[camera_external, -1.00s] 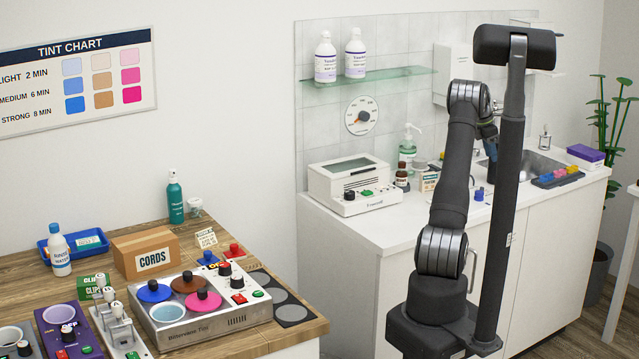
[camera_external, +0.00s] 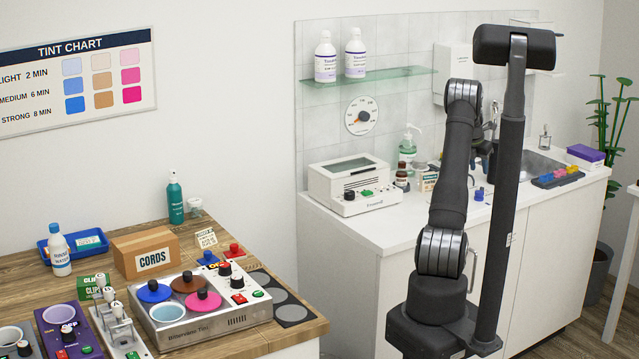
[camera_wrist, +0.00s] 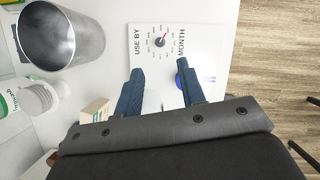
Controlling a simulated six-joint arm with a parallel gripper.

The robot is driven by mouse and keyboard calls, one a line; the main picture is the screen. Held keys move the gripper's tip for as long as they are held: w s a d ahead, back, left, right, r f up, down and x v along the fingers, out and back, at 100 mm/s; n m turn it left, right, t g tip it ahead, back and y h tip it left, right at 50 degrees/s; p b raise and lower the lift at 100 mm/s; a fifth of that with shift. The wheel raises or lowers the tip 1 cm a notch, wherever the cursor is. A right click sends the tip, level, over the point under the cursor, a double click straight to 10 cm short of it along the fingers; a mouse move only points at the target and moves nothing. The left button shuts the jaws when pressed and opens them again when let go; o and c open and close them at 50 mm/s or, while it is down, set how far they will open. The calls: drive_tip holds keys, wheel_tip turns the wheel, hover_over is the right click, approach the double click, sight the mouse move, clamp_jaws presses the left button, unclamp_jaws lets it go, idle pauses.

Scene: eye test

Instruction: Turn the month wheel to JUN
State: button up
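The month wheel is a white plate (camera_wrist: 205,55) marked USE BY and MONTH in the wrist view. Its dial (camera_wrist: 160,42) has a small dark knob with a red pointer to the upper right; the small labels around it are not readable. My gripper (camera_wrist: 160,87) is open, its two blue fingers apart over the white surface below the dial, with nothing between them. In the external view my gripper is mostly hidden behind my arm, and I cannot make out the month wheel there.
A tan box (camera_wrist: 96,111) is left of the fingers, and a grey metal vessel (camera_wrist: 60,36) is at upper left. The counter's edge (camera_wrist: 231,60) is to the right. A round wall dial (camera_external: 361,116) is separate.

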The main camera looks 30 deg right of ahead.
sight(482, 188)
drive_tip(key=x, duration=0.8)
drive_tip(key=shift+d+f, duration=0.1)
drive_tip(key=shift+f, duration=0.05)
clamp_jaws()
